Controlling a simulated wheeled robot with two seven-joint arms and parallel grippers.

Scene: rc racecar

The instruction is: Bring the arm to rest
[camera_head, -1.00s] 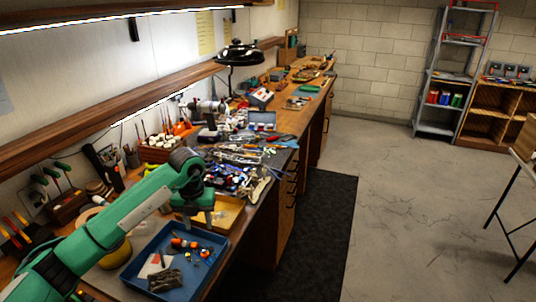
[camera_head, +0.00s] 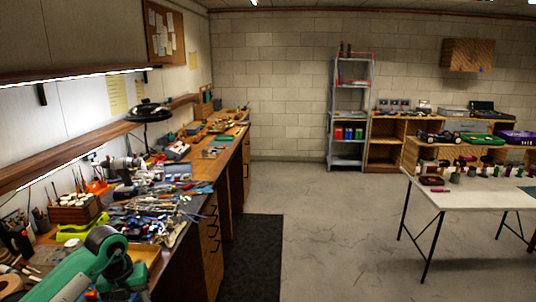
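My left arm (camera_head: 85,265) shows as a green arm with dark joints, coming in at the bottom left over the near end of the workbench. The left gripper's fingers are not visible, as the picture cuts off at the lower edge. My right arm and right gripper are not in view.
A cluttered wooden workbench (camera_head: 172,238) runs along the left wall. A dark mat (camera_head: 254,255) lies beside it. The concrete floor (camera_head: 330,220) in the middle is clear. A white table (camera_head: 478,191) stands at right, with a grey shelf rack (camera_head: 347,108) at the back.

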